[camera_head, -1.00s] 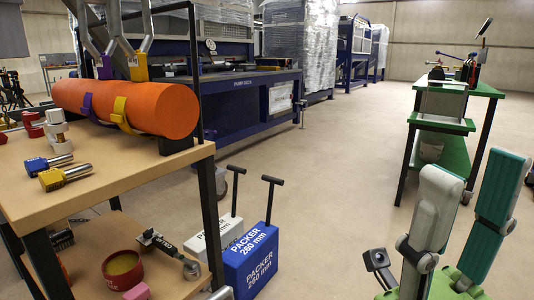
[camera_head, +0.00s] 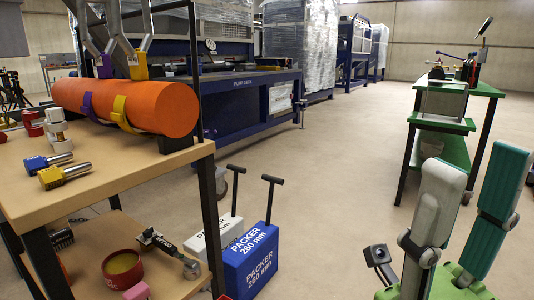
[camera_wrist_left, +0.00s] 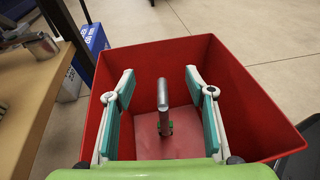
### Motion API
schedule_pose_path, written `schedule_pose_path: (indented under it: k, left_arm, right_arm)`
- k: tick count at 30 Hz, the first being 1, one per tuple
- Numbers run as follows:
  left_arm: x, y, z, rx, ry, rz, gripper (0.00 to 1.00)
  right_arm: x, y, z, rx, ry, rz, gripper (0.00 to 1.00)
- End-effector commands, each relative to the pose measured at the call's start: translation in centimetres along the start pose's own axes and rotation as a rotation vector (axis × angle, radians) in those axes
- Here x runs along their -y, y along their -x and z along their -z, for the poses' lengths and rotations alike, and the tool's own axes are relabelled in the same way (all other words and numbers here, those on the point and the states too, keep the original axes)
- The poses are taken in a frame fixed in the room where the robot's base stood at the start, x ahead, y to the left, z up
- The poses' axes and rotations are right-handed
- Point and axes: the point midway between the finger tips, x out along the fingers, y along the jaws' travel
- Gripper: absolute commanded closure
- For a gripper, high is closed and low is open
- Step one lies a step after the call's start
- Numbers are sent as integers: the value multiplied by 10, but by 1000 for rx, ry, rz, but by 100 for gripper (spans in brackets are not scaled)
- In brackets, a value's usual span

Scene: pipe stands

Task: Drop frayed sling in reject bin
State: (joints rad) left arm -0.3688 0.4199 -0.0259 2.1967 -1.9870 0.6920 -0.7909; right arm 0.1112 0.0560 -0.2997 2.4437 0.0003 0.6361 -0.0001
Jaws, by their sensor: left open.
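An orange pipe (camera_head: 140,104) lies on the wooden table at left. A purple sling (camera_head: 92,106) and a yellow sling (camera_head: 122,112) wrap around it; fraying is too small to tell. In the left wrist view, a red bin (camera_wrist_left: 249,95) lies below my open left gripper (camera_wrist_left: 160,82). Its two teal-padded fingers stand apart over the bin. A grey rod with a green part (camera_wrist_left: 163,95) shows between them; I cannot tell what it is. I see no sling in the fingers. My right gripper (camera_head: 478,165) is at lower right in the head view, fingers apart and empty.
Blue and white packer boxes (camera_head: 250,262) with black handles stand on the floor beside the wooden table (camera_head: 115,165). Yellow and blue metal fittings (camera_head: 62,175) lie on its top. A green bench (camera_head: 452,150) stands at right. The floor between is clear.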

Motion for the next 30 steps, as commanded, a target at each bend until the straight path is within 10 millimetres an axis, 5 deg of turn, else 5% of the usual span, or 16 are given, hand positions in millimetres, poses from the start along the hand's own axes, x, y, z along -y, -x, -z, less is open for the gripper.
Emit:
schedule_pose_path:
  k: [9,15,30]
  left_arm:
    - [1,66,2,-6,0,2,50]
    - [0,91,0,-2,1,1,50]
    - [0,101,-1,2,-2,1,50]
  right_arm:
    - [0,0,0,0,0,0,60]
    - [0,0,0,-1,0,0,60]
    - [0,0,0,-1,0,0,60]
